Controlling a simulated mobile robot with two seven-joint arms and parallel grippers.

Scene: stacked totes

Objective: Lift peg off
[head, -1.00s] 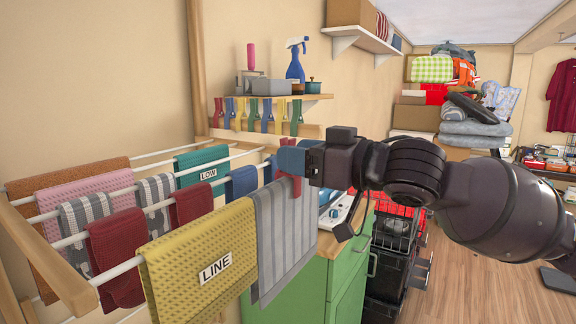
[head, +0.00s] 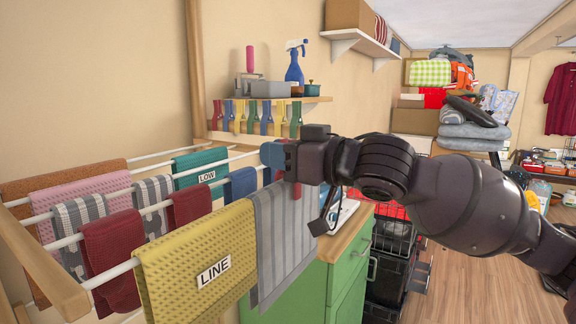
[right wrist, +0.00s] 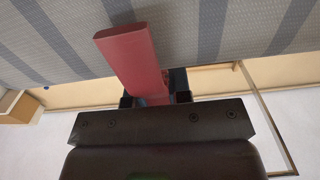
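A red peg (right wrist: 132,58) sits between the dark fingers of my right gripper (right wrist: 155,98) in the right wrist view, its long flat end leaning past them. The fingers look closed against its sides. In the head view my right gripper (head: 275,155) is at the top of a grey striped towel (head: 280,240) on the front rail. Red bits (head: 297,190) show beside and under the gripper; most of the peg is hidden there. I cannot tell whether the peg still touches the towel. My left gripper is not in view.
A yellow towel marked LINE (head: 205,260) hangs left of the striped one. Other towels hang on the rails behind. Several coloured pegs (head: 255,118) hang on a wall strip under a shelf with a blue spray bottle (head: 294,68). A green cabinet (head: 345,285) stands right.

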